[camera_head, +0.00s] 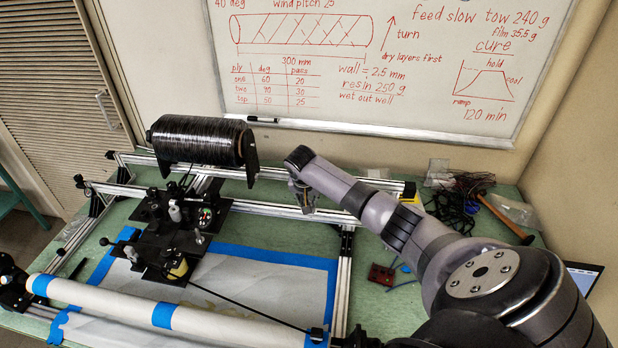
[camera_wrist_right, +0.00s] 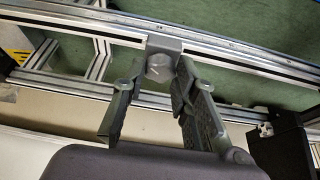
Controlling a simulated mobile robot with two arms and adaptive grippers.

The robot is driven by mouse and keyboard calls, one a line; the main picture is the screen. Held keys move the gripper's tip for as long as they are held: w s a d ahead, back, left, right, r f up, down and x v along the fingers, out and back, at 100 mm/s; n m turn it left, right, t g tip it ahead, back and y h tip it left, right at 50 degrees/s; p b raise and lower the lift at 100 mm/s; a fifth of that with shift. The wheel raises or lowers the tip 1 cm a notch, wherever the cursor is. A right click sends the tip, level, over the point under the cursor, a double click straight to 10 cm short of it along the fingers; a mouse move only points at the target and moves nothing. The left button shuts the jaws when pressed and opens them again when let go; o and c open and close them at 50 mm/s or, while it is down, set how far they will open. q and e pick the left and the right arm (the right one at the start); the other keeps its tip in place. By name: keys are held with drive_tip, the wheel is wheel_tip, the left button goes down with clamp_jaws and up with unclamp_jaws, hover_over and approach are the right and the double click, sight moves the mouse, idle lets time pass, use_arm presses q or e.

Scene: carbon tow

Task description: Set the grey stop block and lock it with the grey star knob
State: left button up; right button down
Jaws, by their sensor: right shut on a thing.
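The grey stop block (camera_wrist_right: 165,43) sits on the aluminium rail (camera_wrist_right: 235,62) in the right wrist view. The grey star knob (camera_wrist_right: 160,67) is on its near face, between my fingers. In the head view my right gripper (camera_head: 304,200) is at the front rail, right of the carriage, and hides the block and knob there. My left gripper is not in view.
A black tow spool (camera_head: 195,140) stands over the rails at the back. The black carriage (camera_head: 170,235) is to the left. A white mandrel (camera_head: 110,301) with blue tape lies in front. Cables, a hammer (camera_head: 474,190) and a red part (camera_head: 381,274) lie at right.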

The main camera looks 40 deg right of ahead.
drive_tip(key=m, duration=0.1)
drive_tip(key=m+g, duration=0.1)
drive_tip(key=m, duration=0.2)
drive_tip(key=shift+w+a+m+h, duration=0.15)
drive_tip(key=shift+w+m+h, duration=0.15)
drive_tip(key=shift+w+m+g+b, duration=0.1)
drive_tip(key=shift+m+g+b, duration=0.6)
drive_tip(key=shift+m, duration=0.4)
drive_tip(key=shift+m+g+b, duration=0.4)
drive_tip(key=shift+m+b, duration=0.25)
drive_tip(key=shift+m, duration=0.45)
drive_tip(key=shift+r, duration=0.1)
drive_tip(key=c, duration=1.3)
unclamp_jaws()
